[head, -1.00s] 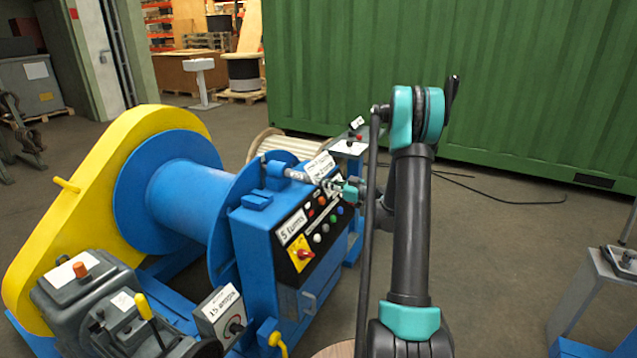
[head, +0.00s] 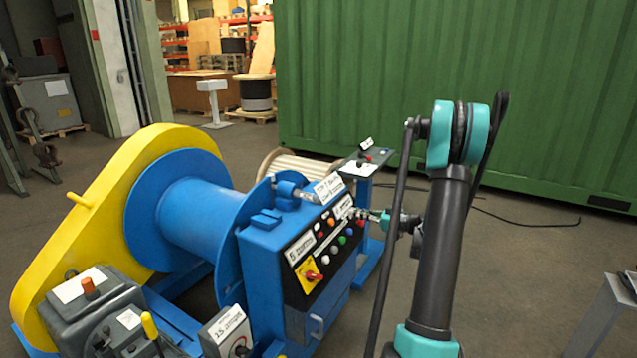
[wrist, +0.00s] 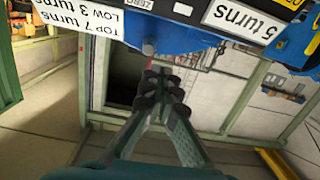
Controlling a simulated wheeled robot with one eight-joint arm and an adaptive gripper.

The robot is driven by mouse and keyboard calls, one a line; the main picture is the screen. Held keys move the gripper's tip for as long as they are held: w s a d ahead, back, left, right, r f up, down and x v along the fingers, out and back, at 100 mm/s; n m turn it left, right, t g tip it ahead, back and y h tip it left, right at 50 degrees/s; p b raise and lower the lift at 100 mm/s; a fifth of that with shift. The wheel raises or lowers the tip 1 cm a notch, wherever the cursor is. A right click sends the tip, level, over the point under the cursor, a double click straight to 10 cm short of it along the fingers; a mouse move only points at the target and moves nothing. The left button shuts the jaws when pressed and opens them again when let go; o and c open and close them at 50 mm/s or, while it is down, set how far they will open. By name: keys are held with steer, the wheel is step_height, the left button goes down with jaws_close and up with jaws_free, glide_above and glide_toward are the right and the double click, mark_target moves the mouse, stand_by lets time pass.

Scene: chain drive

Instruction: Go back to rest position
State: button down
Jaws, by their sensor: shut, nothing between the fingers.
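My gripper (head: 366,213) is at the right edge of the blue control box (head: 262,250), partly hidden by my arm in the head view. In the wrist view my gripper's fingers (wrist: 158,80) are together with nothing between them. The box's black panel (head: 325,240) carries coloured buttons, a red-on-yellow switch (head: 311,275) and white labels. In the wrist view, a "5 turns" label (wrist: 243,18) and a "Low 3 turns" label (wrist: 85,15) show at the top, beyond the fingertips. I cannot tell if the fingertips touch the box.
A blue drum (head: 185,215) with a yellow guard (head: 60,240) stands left of the box. A small stand (head: 358,170) is behind it. A green container (head: 400,70) fills the back. A grey stand (head: 605,315) is at the right.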

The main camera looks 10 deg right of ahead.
steer(key=s+a+f+m+g+h, duration=0.1)
steer(key=s+a+m+g+h, duration=0.15)
steer(key=s+a, duration=0.4)
steer(key=s+a+f+m+g+h, duration=0.2)
steer(key=s+a+m+h, duration=0.15)
steer(key=s, duration=0.55)
steer(key=s+d+f+m+h, duration=0.1)
steer(key=s+d+h, duration=0.1)
steer(key=s, duration=0.4)
steer(key=s+d+f+m+h, duration=0.2)
steer(key=s+h, duration=0.1)
steer(key=s, duration=0.3)
steer(key=s+d+f+m+g+h, duration=0.1)
steer(key=s+d+m+h, duration=0.1)
steer(key=s, duration=0.4)
steer(key=shift+f+h, duration=0.4)
steer(key=shift+h, duration=0.1)
